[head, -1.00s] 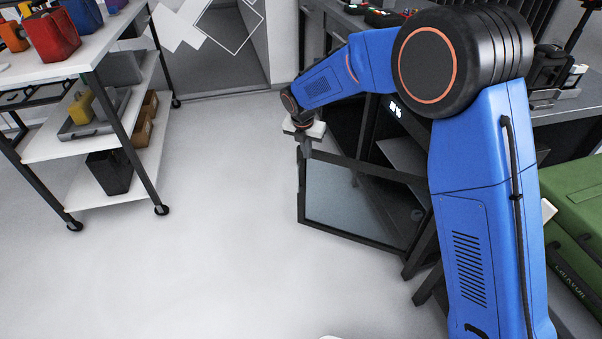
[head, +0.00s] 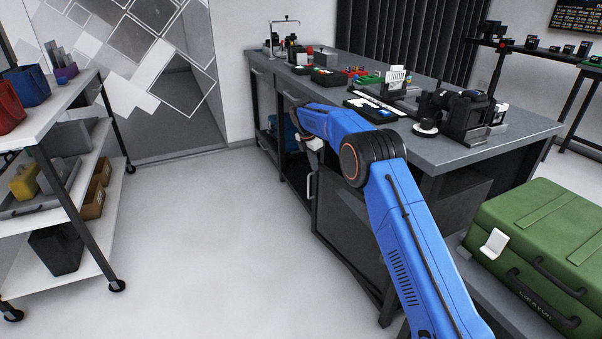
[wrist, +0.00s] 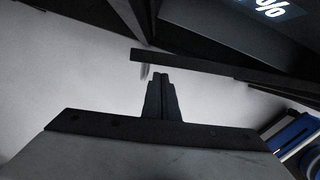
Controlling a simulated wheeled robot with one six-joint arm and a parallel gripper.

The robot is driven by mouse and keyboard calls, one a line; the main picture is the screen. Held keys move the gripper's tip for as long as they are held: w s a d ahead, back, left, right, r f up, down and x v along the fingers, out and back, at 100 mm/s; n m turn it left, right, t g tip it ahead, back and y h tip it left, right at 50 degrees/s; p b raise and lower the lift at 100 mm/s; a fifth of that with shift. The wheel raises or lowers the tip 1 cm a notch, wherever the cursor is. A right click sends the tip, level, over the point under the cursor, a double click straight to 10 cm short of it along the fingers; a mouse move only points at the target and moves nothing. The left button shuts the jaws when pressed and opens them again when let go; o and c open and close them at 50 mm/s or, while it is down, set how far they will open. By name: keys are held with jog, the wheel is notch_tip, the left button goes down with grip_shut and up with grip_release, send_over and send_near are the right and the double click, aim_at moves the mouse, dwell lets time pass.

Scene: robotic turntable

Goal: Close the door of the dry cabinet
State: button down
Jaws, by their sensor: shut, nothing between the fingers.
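The dry cabinet's glass door (head: 347,222) is a dark-framed panel under the workbench, with a pale upright handle (head: 312,186) on its left side. It stands close to the cabinet front. In the wrist view the door's top edge (wrist: 215,69) lies at a narrow angle to the cabinet front (wrist: 225,40), so it looks slightly ajar. The cabinet's lit display (wrist: 271,8) shows at the top of that view. My gripper (wrist: 160,78) is shut and empty, just outside the door near its handle side. In the head view my gripper (head: 318,158) is small, and my arm hides the door's upper right.
The grey workbench (head: 430,150) carries tools and devices. A green case (head: 545,245) sits at the right. A wheeled shelf cart (head: 75,210) stands at the left. The floor (head: 205,235) between cart and bench is clear.

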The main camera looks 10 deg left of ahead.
jog(key=shift+m, duration=0.6)
jog(key=shift+w+d, duration=1.55)
jog(key=shift+d, duration=0.15)
